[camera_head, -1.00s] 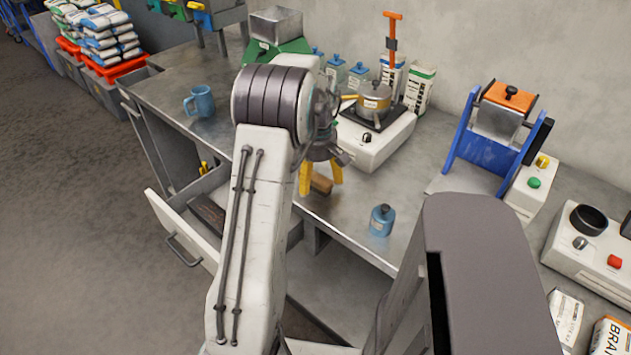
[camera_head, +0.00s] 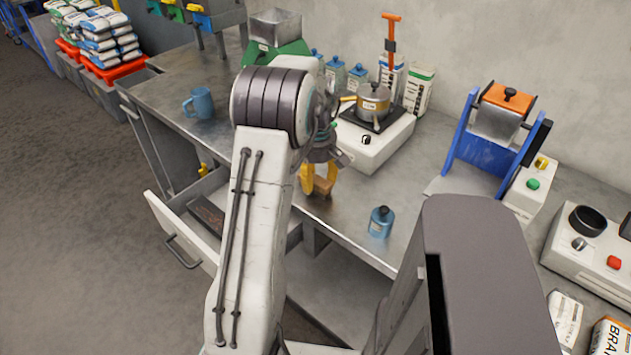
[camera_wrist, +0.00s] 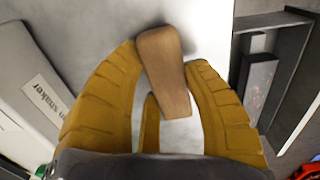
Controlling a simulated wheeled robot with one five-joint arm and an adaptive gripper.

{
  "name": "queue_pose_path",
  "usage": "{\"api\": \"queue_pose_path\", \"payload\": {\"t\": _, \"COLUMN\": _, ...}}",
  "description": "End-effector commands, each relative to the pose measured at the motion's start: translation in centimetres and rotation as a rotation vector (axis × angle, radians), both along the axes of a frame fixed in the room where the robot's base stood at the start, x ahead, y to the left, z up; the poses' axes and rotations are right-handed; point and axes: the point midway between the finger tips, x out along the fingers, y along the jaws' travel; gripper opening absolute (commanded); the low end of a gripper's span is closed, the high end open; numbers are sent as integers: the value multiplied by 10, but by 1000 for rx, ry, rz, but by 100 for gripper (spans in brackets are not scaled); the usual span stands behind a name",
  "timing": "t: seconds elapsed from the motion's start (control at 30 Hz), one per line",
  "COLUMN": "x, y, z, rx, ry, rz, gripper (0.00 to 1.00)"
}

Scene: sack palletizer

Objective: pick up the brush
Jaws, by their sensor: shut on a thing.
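The brush shows as a brown wooden block (camera_wrist: 165,75) between the yellow fingers of my gripper (camera_wrist: 163,85) in the wrist view. The fingers are shut on it from both sides, and its far end sticks out past the fingertips. In the head view my gripper (camera_head: 319,186) is low over the metal worktop, near its front edge, and the brush (camera_head: 322,186) shows between the fingers. I cannot tell if the brush still touches the worktop. Its bristles are not visible.
A blue mug (camera_head: 199,103) is at the left. An open drawer (camera_head: 185,232) juts out below the worktop.

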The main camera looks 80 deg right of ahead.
Motion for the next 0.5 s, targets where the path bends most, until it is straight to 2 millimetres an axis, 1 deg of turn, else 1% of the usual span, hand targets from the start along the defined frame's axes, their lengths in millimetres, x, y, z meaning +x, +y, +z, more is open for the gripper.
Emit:
{"api": "queue_pose_path", "payload": {"t": 0.13, "x": 0, "y": 0, "z": 2, "rx": -1, "ry": 0, "rz": 0, "gripper": 10}}
{"api": "queue_pose_path", "payload": {"t": 0.27, "x": 0, "y": -1, "z": 10, "rx": -2, "ry": 0, "rz": 0, "gripper": 10}}
{"api": "queue_pose_path", "payload": {"t": 0.37, "x": 0, "y": -1, "z": 20, "rx": -2, "ry": 0, "rz": 0, "gripper": 10}}
{"api": "queue_pose_path", "payload": {"t": 0.5, "x": 0, "y": -1, "z": 41, "rx": -4, "ry": 0, "rz": 0, "gripper": 10}}
